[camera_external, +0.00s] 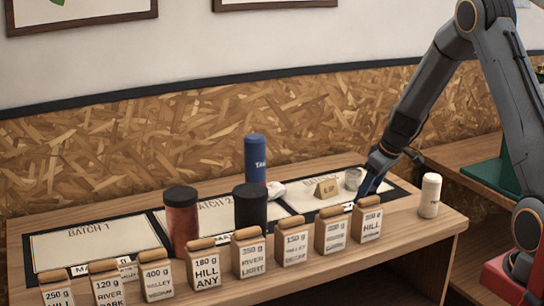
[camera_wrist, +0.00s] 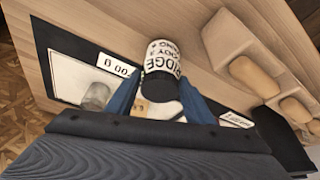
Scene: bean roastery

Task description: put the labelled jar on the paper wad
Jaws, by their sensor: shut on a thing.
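The labelled jar (camera_wrist: 160,62) shows in the wrist view, with a white label in black print and a dark near end. It sits between the blue fingers of my gripper (camera_wrist: 160,92), which is shut on it. In the external view my gripper (camera_external: 371,186) is low over the right end of the table. The jar cannot be made out there, with the bags in front. The paper wad (camera_external: 275,189) is a small white crumpled lump beside the blue canister, left of my gripper. I cannot make it out in the wrist view.
Several labelled bags (camera_external: 207,266) line the front edge. A blue canister (camera_external: 255,158), a red-brown jar (camera_external: 181,222) and a black jar (camera_external: 250,209) stand near the wad. A tan card (camera_external: 327,188) and grey cup (camera_external: 353,179) lie between. A white bottle (camera_external: 430,196) stands right.

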